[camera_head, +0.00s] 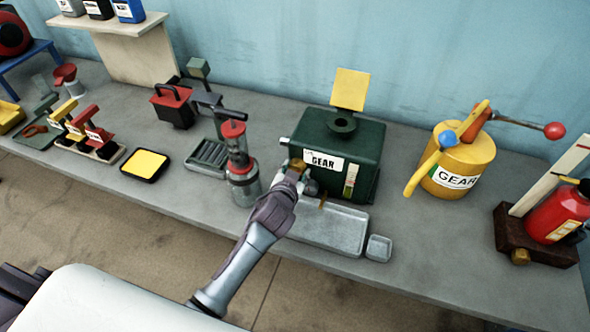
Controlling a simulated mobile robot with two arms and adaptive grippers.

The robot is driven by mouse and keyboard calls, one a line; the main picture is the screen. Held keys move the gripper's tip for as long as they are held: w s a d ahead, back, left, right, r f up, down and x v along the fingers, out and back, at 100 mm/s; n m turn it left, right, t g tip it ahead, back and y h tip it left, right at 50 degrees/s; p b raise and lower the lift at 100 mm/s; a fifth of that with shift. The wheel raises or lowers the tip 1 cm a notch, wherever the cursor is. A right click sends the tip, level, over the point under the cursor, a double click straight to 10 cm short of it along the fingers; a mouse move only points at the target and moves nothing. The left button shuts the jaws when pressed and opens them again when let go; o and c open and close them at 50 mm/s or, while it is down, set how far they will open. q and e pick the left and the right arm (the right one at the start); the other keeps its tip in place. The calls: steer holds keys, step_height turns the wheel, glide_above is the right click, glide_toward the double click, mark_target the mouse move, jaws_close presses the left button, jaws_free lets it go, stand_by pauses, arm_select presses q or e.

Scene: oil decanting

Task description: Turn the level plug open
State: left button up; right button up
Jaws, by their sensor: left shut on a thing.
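A dark green box labelled GEAR (352,138) stands on the bench right of centre, with a yellow plate upright behind its round top opening. A small brass-coloured plug (297,165) shows at its lower left front. My left gripper (301,178) is at that front corner, shut on the plug, whose brass top shows above the fingers. The fingers partly hide the plug and the box's lower front. A rounded grey fitting (311,187) sits just right of the fingers. My right gripper is not in view.
A grey metal tray (345,241) lies in front of the box, with a small square dish (379,248) beside it. A red-topped clear jar (243,186) stands close left of the gripper. A yellow GEAR can (467,162) stands right, with free bench between.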

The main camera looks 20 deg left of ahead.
arm_select(q)
steer(key=shift+d+f+m+t+y+b, duration=0.1)
steer(key=shift+m+t+y+b, duration=0.3)
steer(key=shift+m+y+b, duration=1)
steer(key=shift+d+f+m+t+y+b, duration=0.1)
steer(key=shift+m+t+y+b, duration=0.4)
steer(key=shift+m+b, duration=1.6)
steer(key=shift+r, duration=0.1)
steer(key=o, duration=1.2)
steer(key=shift+c, duration=0.2)
